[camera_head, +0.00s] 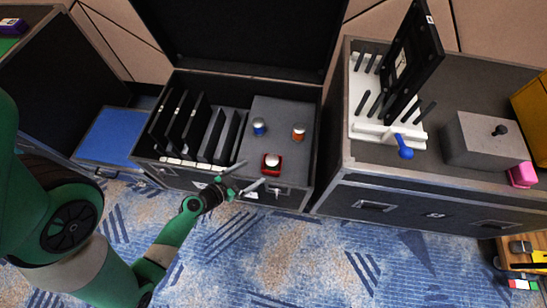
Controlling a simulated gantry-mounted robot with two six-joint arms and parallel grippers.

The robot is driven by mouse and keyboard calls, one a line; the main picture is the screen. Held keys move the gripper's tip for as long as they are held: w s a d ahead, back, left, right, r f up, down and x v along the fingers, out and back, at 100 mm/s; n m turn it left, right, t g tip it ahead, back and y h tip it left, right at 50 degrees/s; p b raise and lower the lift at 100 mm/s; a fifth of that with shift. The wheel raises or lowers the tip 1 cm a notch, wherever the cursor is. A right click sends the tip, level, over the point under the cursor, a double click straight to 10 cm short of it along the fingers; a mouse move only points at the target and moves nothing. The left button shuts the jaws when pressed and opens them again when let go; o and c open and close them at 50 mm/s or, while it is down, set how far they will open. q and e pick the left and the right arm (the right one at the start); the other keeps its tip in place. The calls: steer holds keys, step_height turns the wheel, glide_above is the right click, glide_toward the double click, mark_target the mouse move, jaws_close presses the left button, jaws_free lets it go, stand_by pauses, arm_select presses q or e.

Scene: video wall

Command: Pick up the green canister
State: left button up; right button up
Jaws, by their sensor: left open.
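No canister that looks green shows in the head view. In the open black case (225,184), a blue-and-white canister (259,127) and an orange-and-white canister (298,131) stand on a grey foam panel (278,108). A red square piece with a white round top (271,163) sits nearer the case's front edge. My left gripper (253,172) is open and empty, its fingertips over the case's front edge, just left of the red piece. I cannot tell its height above the case. My right gripper is not in view.
Dark flat panels (190,122) stand in slots in the left half of the case. To the right, another case (350,181) holds a white rack (360,124), a tall black panel (413,62), a blue-handled tool (404,147) and a grey box (484,142). Patterned carpet lies in front.

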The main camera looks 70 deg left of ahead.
mark_target(268, 162)
arm_select(q)
step_height(268, 162, down, 2)
steer(key=shift+f+b, duration=0.25)
steer(key=shift+b, duration=0.05)
steer(key=shift+a+r, duration=0.15)
steer(key=shift+a, duration=0.3)
steer(key=x, duration=0.4)
steer(key=shift+w, duration=0.4)
steer(key=shift+w+a+f, duration=0.25)
steer(key=shift+w+f, duration=0.05)
steer(key=shift+f, duration=0.1)
steer(key=x, duration=0.5)
steer(key=shift+w+a+b, duration=0.25)
steer(key=shift+w+b, duration=0.1)
steer(key=shift+s+d+f, duration=0.1)
steer(key=shift+s, duration=0.1)
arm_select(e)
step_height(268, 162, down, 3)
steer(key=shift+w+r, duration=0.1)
